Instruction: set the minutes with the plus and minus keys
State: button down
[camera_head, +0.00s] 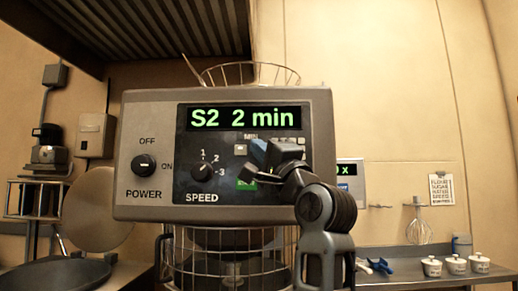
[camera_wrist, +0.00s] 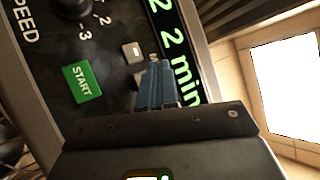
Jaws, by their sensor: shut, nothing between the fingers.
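The grey control panel (camera_head: 225,204) faces me. Its display (camera_head: 245,117) reads "S2 2 min" in green. One grey minutes key (camera_head: 241,149) shows under the MIN label, and it also shows in the wrist view (camera_wrist: 132,50). A second key (camera_wrist: 139,76) beside it is mostly covered by my fingers. My gripper (camera_head: 259,152) is shut and empty, with its blue-grey fingertips (camera_wrist: 156,66) over that second key. I cannot tell whether they touch it. The signs on the keys are too small to read.
The green START key (camera_wrist: 82,82) is close to my fingers, partly hidden in the head view. The speed knob (camera_head: 203,171) and power knob (camera_head: 144,165) are to the left. A wire cage (camera_head: 232,265) stands below the panel. White pots (camera_head: 455,265) stand on the right counter.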

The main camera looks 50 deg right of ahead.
jog(key=shift+s+a, duration=0.6)
jog(key=shift+a, duration=0.2)
dwell(2.0)
